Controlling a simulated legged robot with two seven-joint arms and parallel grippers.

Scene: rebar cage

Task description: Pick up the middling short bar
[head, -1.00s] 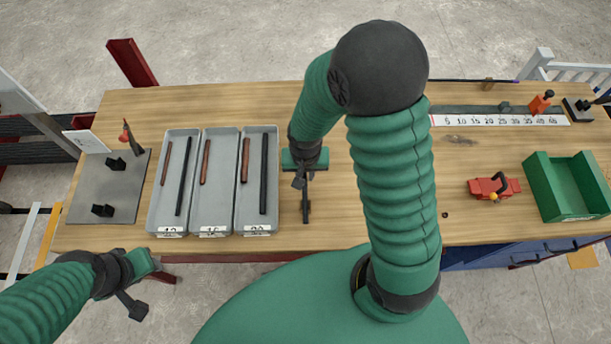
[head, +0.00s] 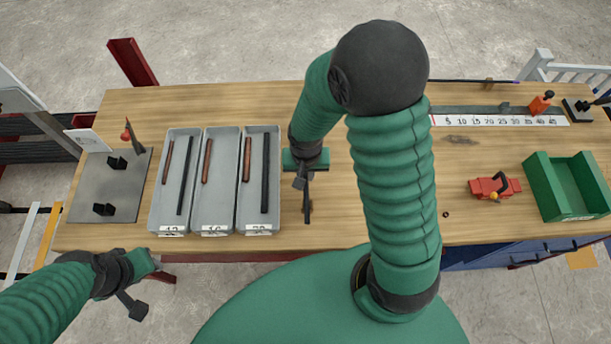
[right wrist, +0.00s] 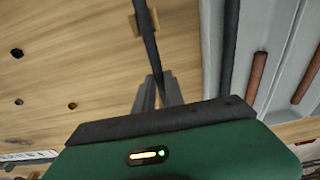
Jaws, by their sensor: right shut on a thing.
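My right gripper (head: 306,172) is over the table, just right of the grey trays. In the right wrist view its two fingers (right wrist: 158,92) are closed around a thin dark bar (right wrist: 146,40). The near end of that bar (head: 307,208) shows below the gripper in the head view; the rest is hidden by the gripper. A small wooden block (right wrist: 145,22) is by the bar; I cannot tell whether they touch. My left gripper (head: 140,268) is off the table's front edge at left; its fingers do not show clearly.
Three grey trays, the 12 tray (head: 158,222), 16 tray (head: 214,222) and 20 tray (head: 262,225), hold brown and dark bars. A plate with black fixtures (head: 85,205) is at left. A red tool (head: 494,188) and green bin (head: 540,190) are at right.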

